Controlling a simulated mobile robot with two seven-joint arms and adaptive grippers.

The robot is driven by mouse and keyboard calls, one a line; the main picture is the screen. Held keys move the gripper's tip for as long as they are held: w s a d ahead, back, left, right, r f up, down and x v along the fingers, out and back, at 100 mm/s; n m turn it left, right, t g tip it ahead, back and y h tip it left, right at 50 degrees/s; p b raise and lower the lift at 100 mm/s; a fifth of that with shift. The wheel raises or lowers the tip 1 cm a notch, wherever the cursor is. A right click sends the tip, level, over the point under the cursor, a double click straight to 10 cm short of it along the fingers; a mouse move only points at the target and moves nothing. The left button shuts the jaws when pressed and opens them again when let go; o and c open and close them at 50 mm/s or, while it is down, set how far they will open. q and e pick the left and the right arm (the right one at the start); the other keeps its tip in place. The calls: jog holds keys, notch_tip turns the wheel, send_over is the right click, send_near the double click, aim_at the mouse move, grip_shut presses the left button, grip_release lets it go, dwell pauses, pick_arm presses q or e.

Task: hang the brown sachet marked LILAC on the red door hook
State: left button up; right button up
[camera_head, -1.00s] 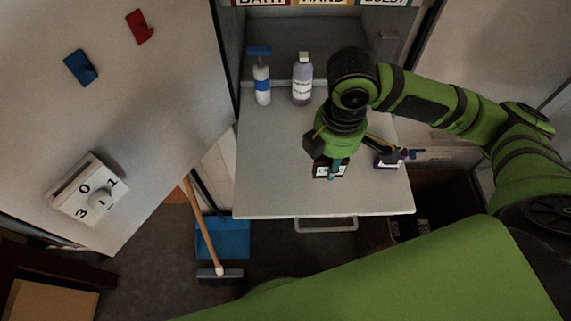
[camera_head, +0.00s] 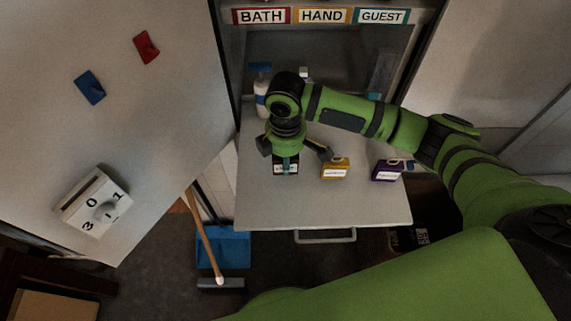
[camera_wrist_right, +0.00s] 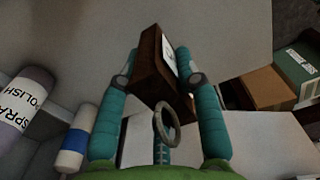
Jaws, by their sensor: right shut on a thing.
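The brown sachet (camera_head: 286,169) is in my right gripper (camera_head: 284,155), above the grey shelf. In the wrist view the brown sachet (camera_wrist_right: 150,68) sits tilted between the two teal fingers of my right gripper (camera_wrist_right: 157,68), with its metal ring (camera_wrist_right: 165,125) toward the palm. Its pale label is edge-on and I cannot read it. The red door hook (camera_head: 146,47) is on the grey door at the upper left, well apart from the gripper. My left gripper is not in view.
A yellow sachet (camera_head: 335,169) and a purple sachet (camera_head: 387,171) are on the shelf (camera_head: 320,210). A blue hook (camera_head: 90,87) is below left of the red one. A white dial box (camera_head: 92,203) is on the door. Bottles (camera_head: 262,95) stand behind my arm. A broom (camera_head: 205,235) leans near the door.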

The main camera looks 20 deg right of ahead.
jog(key=shift+f, duration=0.35)
jog(key=shift+f+p, duration=0.85)
jog(key=shift+p, duration=0.25)
jog(key=shift+f, duration=0.65)
jog(key=shift+f, duration=0.15)
jog(key=o, duration=1.1)
